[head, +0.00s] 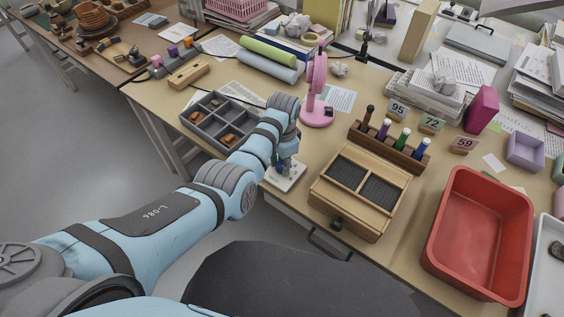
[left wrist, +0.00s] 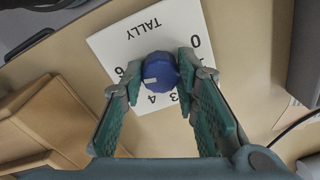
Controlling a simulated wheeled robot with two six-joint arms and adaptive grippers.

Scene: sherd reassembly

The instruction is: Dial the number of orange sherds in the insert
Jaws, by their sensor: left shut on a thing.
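The white tally dial plate (head: 286,182) lies near the table's front edge; in the left wrist view it reads TALLY (left wrist: 125,42), with 0, 3 and 4 legible and other digits partly hidden. Its round blue knob (left wrist: 160,68) carries a small white mark on its left side. My left gripper (head: 281,166) is over the plate, with its green fingers shut on the knob from both sides. The grey compartmented insert (head: 212,126) stands left of my left forearm and holds several orange-brown sherds (head: 229,139); the forearm may hide part of it. My right gripper is not in view.
A pink stand (head: 316,115) is behind the dial. A wooden box with two dark compartments (head: 322,192) is close to its right. A rack of bottles (head: 385,145), number cards (head: 432,122) and a red tray (head: 445,180) are further right. A wooden block (head: 188,75) lies behind the insert.

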